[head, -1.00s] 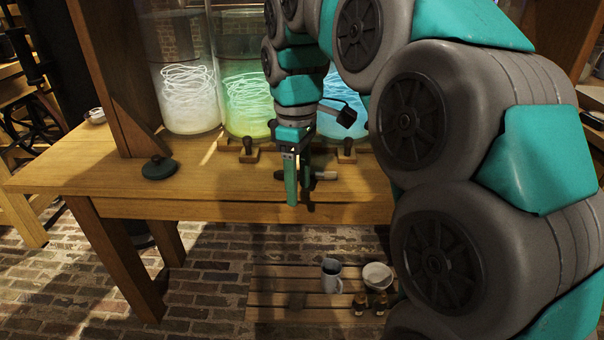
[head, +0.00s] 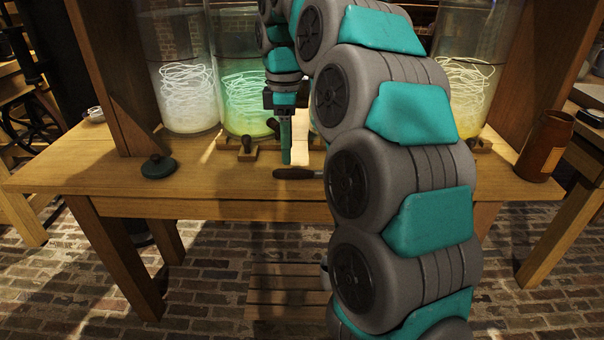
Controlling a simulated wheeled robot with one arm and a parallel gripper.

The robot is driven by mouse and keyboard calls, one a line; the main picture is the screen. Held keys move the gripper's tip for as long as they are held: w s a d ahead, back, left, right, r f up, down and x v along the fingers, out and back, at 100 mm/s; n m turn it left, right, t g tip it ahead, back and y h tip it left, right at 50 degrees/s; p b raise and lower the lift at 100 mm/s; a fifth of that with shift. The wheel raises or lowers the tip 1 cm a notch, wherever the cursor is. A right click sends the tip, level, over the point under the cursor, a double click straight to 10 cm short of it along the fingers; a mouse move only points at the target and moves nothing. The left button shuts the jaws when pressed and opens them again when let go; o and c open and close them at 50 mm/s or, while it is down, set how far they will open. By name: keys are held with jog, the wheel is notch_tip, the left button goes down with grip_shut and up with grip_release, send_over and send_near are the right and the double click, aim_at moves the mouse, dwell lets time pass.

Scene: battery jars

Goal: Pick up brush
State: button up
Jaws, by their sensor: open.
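A dark brown handle (head: 296,173), which looks like part of the brush, lies flat near the front edge of the wooden table. Its right end is hidden behind my arm, so no bristles show. My gripper (head: 286,160) points down just behind and above the handle's left half. It is seen edge-on, with one teal finger clear. The gripper is open, and nothing shows between its fingers. I cannot tell whether a finger touches the handle.
Tall glass jars with glowing coils, including a white one (head: 188,95) and a green one (head: 248,95), stand behind. A dark round lid (head: 158,167) lies left on the table (head: 90,165). A brown canister (head: 545,146) stands right. A slatted wooden platform (head: 285,290) is below.

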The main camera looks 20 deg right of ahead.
aim_at(288, 170)
jog(key=shift+s+f, duration=0.2)
jog(key=shift+f, duration=2.4)
grip_shut()
